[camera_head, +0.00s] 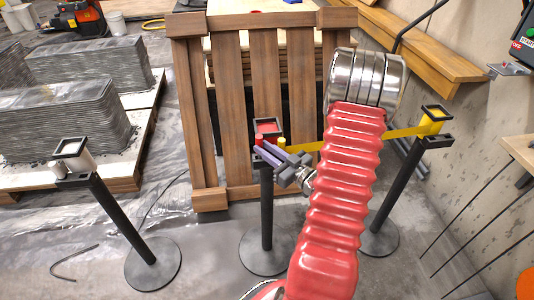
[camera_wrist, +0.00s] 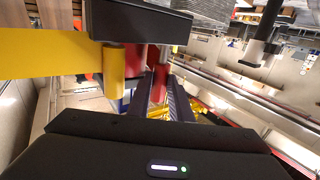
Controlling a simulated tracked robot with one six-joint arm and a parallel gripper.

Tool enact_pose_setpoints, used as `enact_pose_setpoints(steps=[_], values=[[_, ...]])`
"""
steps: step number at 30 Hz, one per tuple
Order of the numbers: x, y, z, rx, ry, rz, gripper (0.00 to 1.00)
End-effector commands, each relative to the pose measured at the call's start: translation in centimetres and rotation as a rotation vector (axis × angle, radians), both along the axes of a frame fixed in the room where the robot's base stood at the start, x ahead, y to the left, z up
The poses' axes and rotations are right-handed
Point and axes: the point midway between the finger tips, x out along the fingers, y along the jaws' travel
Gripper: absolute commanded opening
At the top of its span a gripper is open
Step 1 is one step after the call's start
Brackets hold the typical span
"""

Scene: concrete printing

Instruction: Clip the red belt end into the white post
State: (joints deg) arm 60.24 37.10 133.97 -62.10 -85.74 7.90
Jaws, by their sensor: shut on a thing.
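The white post (camera_head: 98,190) stands at left in the head view, a black pole with a white cassette (camera_head: 73,151) in its top frame. The middle post (camera_head: 267,205) has a red cassette (camera_head: 267,127) in its top. My gripper (camera_head: 264,151) is at the front of that top, its purple fingers shut on the red belt end (camera_head: 258,141). In the wrist view the red belt end (camera_wrist: 160,82) shows between the fingers, close under a black frame (camera_wrist: 140,20). A yellow belt end (camera_wrist: 114,72) sits just beside it. The far finger tips are partly hidden.
A yellow belt (camera_head: 380,136) runs from the right post (camera_head: 398,185) to the middle post. A wooden slatted panel (camera_head: 262,85) stands close behind. Pallets of printed grey blocks (camera_head: 75,122) lie at left. Floor between the left and middle posts is open.

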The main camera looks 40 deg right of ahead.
Motion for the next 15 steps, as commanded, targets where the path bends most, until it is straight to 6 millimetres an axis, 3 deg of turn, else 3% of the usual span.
enact_pose_setpoints(steps=[15], values=[[0.0, 0.1, 6.6, -0.003, -0.003, 0.002, 0.0]])
